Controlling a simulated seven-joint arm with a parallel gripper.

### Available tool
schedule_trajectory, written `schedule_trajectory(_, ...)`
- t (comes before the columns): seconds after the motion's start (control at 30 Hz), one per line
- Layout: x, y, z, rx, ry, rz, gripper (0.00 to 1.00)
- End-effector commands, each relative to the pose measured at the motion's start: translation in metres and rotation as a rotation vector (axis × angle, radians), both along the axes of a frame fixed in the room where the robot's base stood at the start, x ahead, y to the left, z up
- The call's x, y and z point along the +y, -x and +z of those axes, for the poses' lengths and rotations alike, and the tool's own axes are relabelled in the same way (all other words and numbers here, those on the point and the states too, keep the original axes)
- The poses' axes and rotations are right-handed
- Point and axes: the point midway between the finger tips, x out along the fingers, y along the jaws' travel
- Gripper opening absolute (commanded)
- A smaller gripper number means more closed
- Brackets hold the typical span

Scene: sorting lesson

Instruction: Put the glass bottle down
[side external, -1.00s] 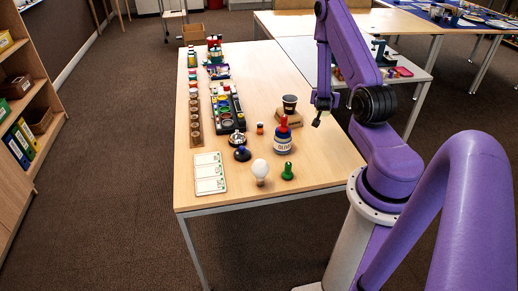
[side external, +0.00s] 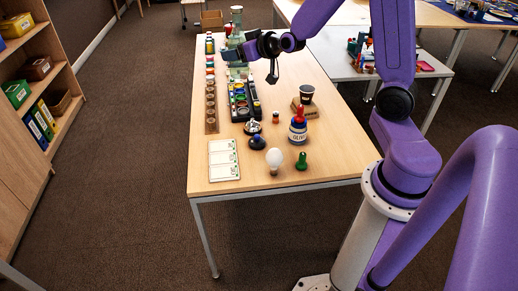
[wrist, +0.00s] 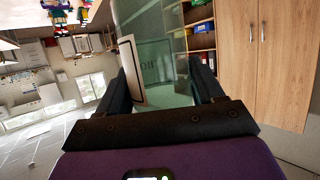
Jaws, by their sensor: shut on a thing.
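The glass bottle (side external: 236,18) is pale green and see-through, and stands upright at the far end of the wooden table. My gripper (side external: 238,50) is shut around its body from the right. In the wrist view the glass bottle (wrist: 179,98) fills the space between the two black fingers of my gripper (wrist: 163,88). A framed label with dark lettering shows on its side. I cannot tell whether its base touches the table.
Shelves (side external: 35,110) stand left.

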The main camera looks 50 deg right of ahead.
Motion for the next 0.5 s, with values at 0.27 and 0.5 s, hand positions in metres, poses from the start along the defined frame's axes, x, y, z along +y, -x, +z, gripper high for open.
schedule_trajectory(0.27,0.040,0.002,0.015,-0.005,-0.002,0.086,0.29)
schedule_trajectory(0.5,0.081,0.001,0.015,-0.006,-0.003,0.084,0.29)
